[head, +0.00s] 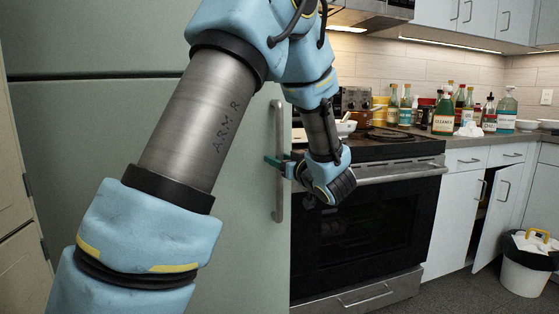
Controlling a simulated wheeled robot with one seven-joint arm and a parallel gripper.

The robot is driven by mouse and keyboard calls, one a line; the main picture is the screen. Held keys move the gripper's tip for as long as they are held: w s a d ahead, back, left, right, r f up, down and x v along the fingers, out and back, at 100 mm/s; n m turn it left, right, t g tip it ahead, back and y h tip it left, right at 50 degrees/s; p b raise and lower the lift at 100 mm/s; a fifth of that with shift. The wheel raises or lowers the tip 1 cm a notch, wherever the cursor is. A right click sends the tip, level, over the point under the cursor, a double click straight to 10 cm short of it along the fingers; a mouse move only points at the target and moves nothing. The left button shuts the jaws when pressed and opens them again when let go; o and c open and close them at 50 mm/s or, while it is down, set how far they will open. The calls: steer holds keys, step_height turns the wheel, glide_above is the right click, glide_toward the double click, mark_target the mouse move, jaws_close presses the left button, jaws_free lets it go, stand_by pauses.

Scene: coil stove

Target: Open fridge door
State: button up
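The pale green fridge door (245,235) fills the left of the head view and looks closed, with its right edge beside the stove. Its long vertical grey handle (279,198) stands near that edge. My gripper (275,162) is at the middle of the handle, reaching it from the right. A teal fingertip shows just left of the handle and more of the gripper shows right of it. I cannot tell whether the fingers are closed on the handle. My arm hides much of the door.
A black coil stove (365,225) stands right of the fridge, close to my wrist. Several bottles (443,118) stand on the counter behind. A lower cabinet door (492,215) at right is ajar. A white bin (528,265) stands on the floor.

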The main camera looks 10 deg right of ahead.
jaws_close()
stand_by(1.2)
